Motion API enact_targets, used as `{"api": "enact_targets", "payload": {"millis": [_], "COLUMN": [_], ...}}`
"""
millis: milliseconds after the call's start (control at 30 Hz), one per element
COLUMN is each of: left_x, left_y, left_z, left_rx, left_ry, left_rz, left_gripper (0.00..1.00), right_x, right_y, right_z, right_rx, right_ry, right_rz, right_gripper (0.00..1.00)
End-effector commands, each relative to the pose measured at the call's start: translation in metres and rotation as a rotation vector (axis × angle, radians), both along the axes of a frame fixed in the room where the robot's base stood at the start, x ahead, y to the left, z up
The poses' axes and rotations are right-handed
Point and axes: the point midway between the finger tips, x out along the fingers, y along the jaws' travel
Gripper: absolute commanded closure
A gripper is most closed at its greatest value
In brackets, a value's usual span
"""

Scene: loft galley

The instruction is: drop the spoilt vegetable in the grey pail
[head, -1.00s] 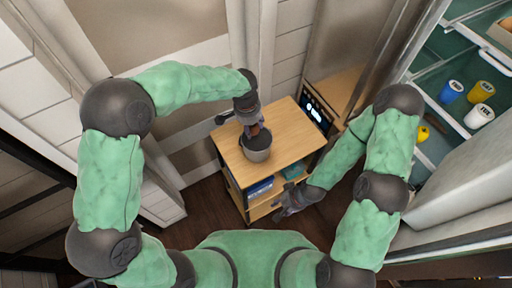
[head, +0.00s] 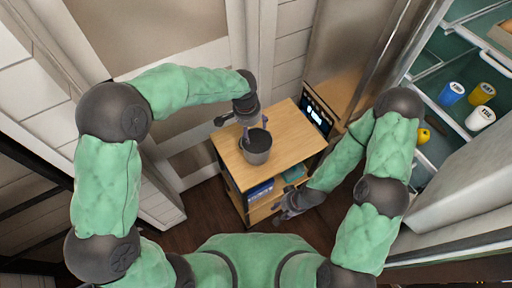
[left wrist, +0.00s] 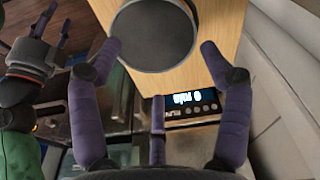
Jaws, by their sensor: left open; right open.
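The grey pail (head: 258,155) stands upright on the wooden top of a small cabinet; it also shows in the left wrist view (left wrist: 155,62). Its inside looks dark, and I make out no vegetable in it. My left gripper (head: 245,132) is open beside the pail's left rim, with nothing visible between its fingers. My right gripper (head: 288,206) is open and empty, low by the cabinet's front; it also shows in the left wrist view (left wrist: 52,42). A yellow item (head: 423,135), perhaps a vegetable, lies in the fridge; I cannot tell whether it is spoilt.
The cabinet top (head: 290,130) has bare wood right of the pail. A device with a lit display (head: 317,110) stands at its right edge. Blue (head: 451,93), yellow (head: 482,93) and white (head: 480,118) containers stand in the open fridge at right.

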Motion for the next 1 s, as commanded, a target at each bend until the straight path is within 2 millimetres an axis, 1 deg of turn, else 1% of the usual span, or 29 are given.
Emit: {"api": "enact_targets", "payload": {"millis": [33,300,500,600,700,1000], "left_x": [0.0,-0.004,-0.007,-0.008,-0.009,-0.009], "left_y": [0.0,0.005,0.008,0.008,0.009,0.009], "left_z": [0.009,0.062,0.092,0.101,0.106,0.107], "left_rx": [-0.001,-0.003,-0.001,-0.001,-0.001,-0.001], "left_ry": [-0.004,-0.004,-0.003,-0.001,-0.001,-0.001], "left_rz": [0.0,0.001,-0.001,-0.001,0.0,0.0], "left_gripper": [0.22,0.22,0.22,0.22,0.22,0.22], "right_x": [0.0,0.0,0.0,0.0,0.0,0.0], "right_y": [0.0,0.0,0.0,0.0,0.0,0.0], "right_z": [0.0,0.0,0.0,0.0,0.0,0.0], "right_rx": [0.0,0.0,0.0,0.0,0.0,0.0], "right_ry": [0.0,0.0,0.0,0.0,0.0,0.0], "right_rz": [0.0,0.0,0.0,0.0,0.0,0.0], "right_gripper": [0.56,0.56,0.56,0.56,0.56,0.56]}}
